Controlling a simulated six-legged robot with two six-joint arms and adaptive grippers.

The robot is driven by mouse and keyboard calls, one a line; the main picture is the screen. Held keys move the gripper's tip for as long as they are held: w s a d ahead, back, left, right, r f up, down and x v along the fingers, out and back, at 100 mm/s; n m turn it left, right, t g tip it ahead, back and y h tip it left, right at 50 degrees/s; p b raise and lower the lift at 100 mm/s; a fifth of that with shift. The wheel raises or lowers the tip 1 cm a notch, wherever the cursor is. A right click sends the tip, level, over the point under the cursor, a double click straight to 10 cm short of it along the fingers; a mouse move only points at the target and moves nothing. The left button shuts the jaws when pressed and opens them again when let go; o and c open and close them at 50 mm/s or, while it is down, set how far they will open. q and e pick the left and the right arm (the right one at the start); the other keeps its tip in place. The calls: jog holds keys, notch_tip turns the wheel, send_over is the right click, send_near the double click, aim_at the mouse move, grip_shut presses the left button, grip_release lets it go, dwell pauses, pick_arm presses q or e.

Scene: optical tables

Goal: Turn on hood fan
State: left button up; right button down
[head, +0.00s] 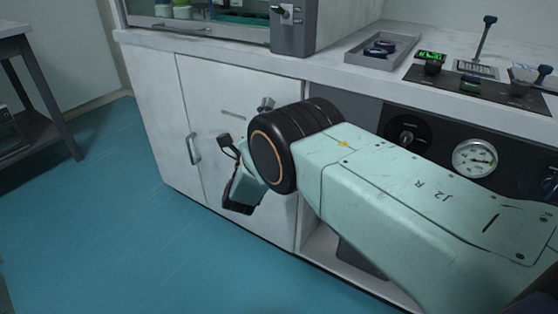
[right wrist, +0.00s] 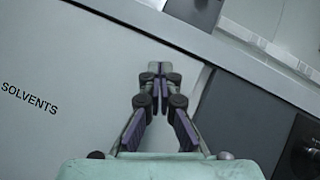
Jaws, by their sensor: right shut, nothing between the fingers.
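A fume hood (head: 225,18) stands on the counter at the top left, with a glass front and a handle on its lower edge. At its right is a grey post (head: 292,35) with a small switch or knob (head: 286,10) on its front. The marking on it is too small to read. My right gripper (head: 266,103) is mostly hidden behind my wrist; its tips show below the counter edge, in front of the cabinet door. In the right wrist view, its fingers (right wrist: 158,70) are together and empty, apart from the switch. My left gripper is not in view.
A white cabinet (head: 190,95) below has a door marked SOLVENTS (right wrist: 30,98). On the counter (head: 340,62) are a grey tray (head: 382,50) and a control panel (head: 475,85). Below the counter are a black knob (head: 407,138) and a round gauge (head: 474,158).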

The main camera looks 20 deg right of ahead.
notch_tip(320, 180, down, 14)
jog(key=s+d+n+g+y, duration=0.1)
jog(key=s+d+n+y, duration=0.1)
jog(key=n+y, duration=0.7)
jog(key=shift+s+d+n+g, duration=0.3)
jog(key=shift+d+n+g, duration=0.1)
jog(key=shift+n, duration=2.7)
